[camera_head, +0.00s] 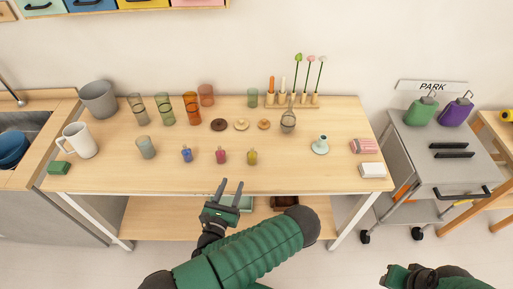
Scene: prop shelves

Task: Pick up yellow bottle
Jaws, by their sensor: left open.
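The yellow bottle (252,157) is small and stands upright near the front edge of the wooden table (320,178). It is the rightmost of a row with a pink bottle (221,157) and a blue bottle (187,155). My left gripper (231,184) is open and empty. In the picture it is below and slightly left of the yellow bottle, by the table's front edge, and apart from it. My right gripper (391,275) is at the bottom right, away from the table, and only partly visible; its jaws cannot be made out.
A grey-green cup (145,148) stands left of the bottles. Several glasses, discs and a whisk (288,122) stand behind them. A blue-green candle holder (320,145) is to the right. The table front beside the yellow bottle is clear. A grey cart (440,165) stands at right.

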